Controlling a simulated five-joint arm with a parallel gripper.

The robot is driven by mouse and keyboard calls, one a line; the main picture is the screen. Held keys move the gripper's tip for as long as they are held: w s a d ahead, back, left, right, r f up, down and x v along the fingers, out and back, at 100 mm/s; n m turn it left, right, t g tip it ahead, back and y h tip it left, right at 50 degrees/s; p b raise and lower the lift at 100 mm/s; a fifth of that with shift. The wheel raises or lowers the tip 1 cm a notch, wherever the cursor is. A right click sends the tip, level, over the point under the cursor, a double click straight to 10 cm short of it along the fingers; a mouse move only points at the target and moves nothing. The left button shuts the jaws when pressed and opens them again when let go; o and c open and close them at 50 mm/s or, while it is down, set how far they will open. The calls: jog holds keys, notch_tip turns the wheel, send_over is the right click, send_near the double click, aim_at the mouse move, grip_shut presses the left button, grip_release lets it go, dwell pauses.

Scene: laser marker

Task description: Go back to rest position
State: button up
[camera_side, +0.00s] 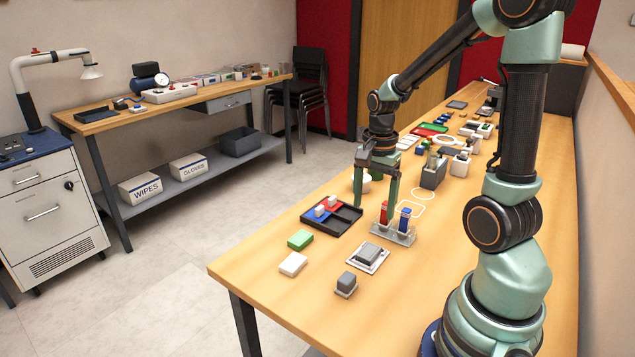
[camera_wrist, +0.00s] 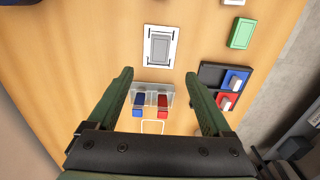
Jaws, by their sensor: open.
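My gripper (camera_side: 375,207) is open and empty above the wooden table, beside the clear holder (camera_side: 402,239). In the wrist view my gripper (camera_wrist: 159,75) has its two green fingers spread wide apart. The clear holder (camera_wrist: 168,88) shows between them, with a blue piece (camera_wrist: 139,104) and a red piece (camera_wrist: 162,104) in it. The red piece (camera_side: 384,212) and blue piece (camera_side: 405,217) stand upright in the side view. One finger overlaps the red piece there, and I cannot tell whether they touch.
A black tray (camera_side: 347,226) holds red and blue parts with white pieces. A grey block on a white plate (camera_side: 382,260), a green block (camera_side: 300,239), a white block (camera_side: 293,263) and a small grey block (camera_side: 346,281) lie nearer the front. Several items crowd the table's far end.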

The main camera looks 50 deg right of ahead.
jog(key=a+r+n+t, duration=0.5)
jog(key=a+r+n, duration=0.7)
jog(key=a+n, duration=0.3)
jog(key=n, duration=0.3)
jog(key=shift+w+a+t, duration=0.2)
jog(key=shift+w+t, duration=0.05)
jog(key=shift+t, duration=0.05)
